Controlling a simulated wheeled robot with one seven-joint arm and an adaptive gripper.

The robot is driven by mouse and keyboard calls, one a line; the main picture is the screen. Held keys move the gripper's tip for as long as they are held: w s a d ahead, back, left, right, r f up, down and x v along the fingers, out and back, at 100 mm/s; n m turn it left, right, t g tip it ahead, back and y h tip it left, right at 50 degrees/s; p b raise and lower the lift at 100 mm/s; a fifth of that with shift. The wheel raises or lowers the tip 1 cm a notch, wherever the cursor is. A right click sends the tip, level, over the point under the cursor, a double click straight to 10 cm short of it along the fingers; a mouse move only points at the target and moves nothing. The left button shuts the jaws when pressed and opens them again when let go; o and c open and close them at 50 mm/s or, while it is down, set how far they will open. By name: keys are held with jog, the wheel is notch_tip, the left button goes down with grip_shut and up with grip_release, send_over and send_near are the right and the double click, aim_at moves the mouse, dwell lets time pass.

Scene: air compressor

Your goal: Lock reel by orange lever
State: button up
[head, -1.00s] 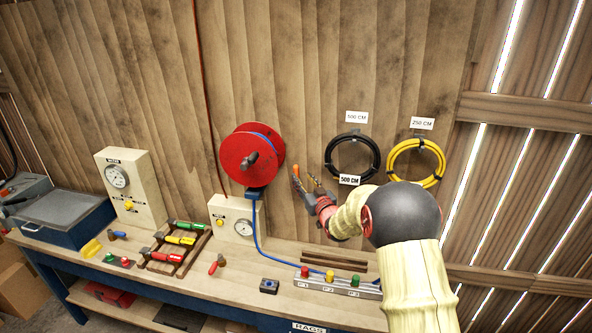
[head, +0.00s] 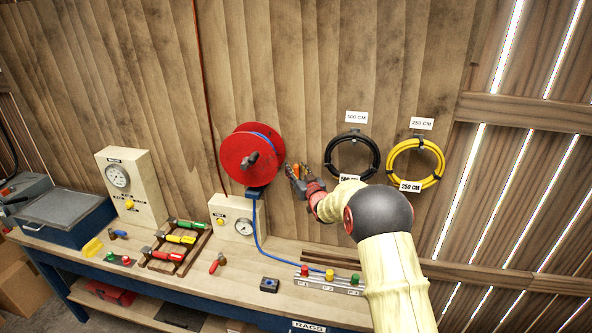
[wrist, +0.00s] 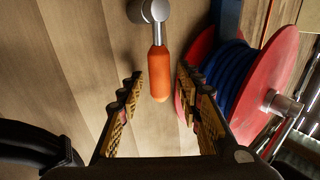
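The red hose reel (head: 246,158), wound with blue hose, is on the wooden wall in the head view. It also shows at the right of the wrist view (wrist: 272,85). The orange lever (wrist: 159,72) hangs from a grey round pivot (wrist: 154,10) in the wrist view. My gripper (wrist: 160,100) is open, with one finger on each side of the lever's lower end and a visible gap on both sides. In the head view my gripper (head: 292,172) is just right of the reel, and the lever there is small and partly hidden.
A black hose coil (head: 352,156) and a yellow hose coil (head: 415,163) hang to the right of my gripper. The workbench (head: 235,272) below holds gauges, tools and a valve block (head: 328,280). Blue hose runs down from the reel.

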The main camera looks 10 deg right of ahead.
jog(key=shift+c, duration=0.8)
jog(key=c, duration=0.7)
grip_shut()
